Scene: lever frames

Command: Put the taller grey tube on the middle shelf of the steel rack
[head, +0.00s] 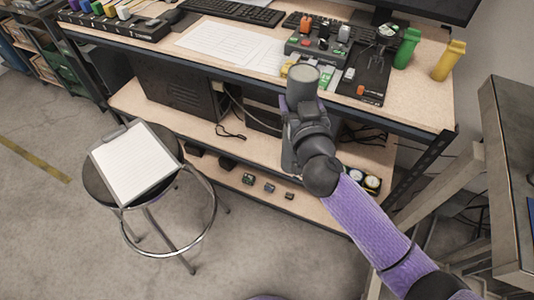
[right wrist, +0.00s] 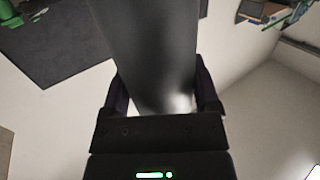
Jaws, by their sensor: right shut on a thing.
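A grey tube (head: 303,77) is in my right gripper (head: 301,100), held over the front edge of the workbench. In the right wrist view the grey tube (right wrist: 150,50) fills the space between the two dark fingers, which are shut on it. No second grey tube shows to compare its height. A dark metal rack (head: 45,62) with shelves and bins stands at the upper left, partly cut off; I cannot tell if it is the steel rack. My left gripper is not in view.
A stool (head: 95,178) with a clipboard (head: 135,165) stands at left. A grey-topped table (head: 512,180) stands at right. Floor at lower left is clear.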

